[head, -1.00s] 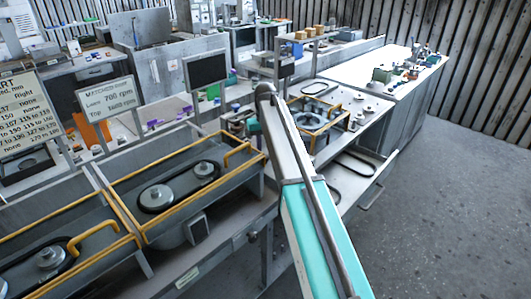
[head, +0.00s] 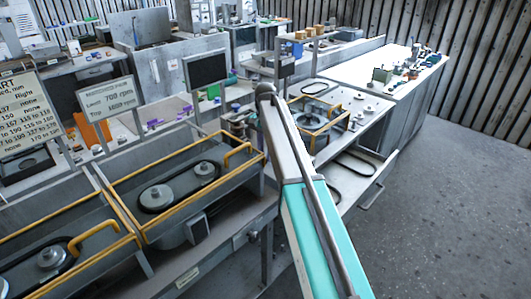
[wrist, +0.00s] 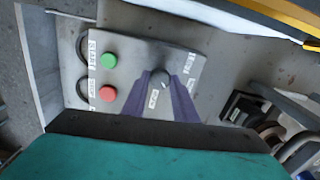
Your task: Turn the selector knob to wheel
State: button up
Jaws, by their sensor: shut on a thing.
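The selector knob (wrist: 160,77) is a small dark round knob on a grey control panel (wrist: 125,48) in the wrist view. A pale mark shows on it, but its exact setting is hard to tell. My gripper (wrist: 161,84) has its two purple fingers on either side of the knob and is shut on it. White labels (wrist: 195,68) stand around the knob, turned on their side and too small to read surely. In the head view, my arm's end and the knob are hidden or too small to make out.
A green button (wrist: 108,60) and a red button (wrist: 107,93) sit left of the knob, close to my left finger. A yellow-edged frame (wrist: 290,28) runs along the top right. In the head view, yellow-railed machine bays (head: 185,190) stand left of my arm.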

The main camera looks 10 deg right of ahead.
jog(key=m, duration=0.5)
jog(key=shift+w+r, duration=0.1)
jog(key=m, duration=0.5)
dwell(0.5)
jog(key=o, duration=1)
jog(key=shift+o, duration=0.2)
notch_tip(320, 180, up, 14)
jog(key=b, duration=0.3)
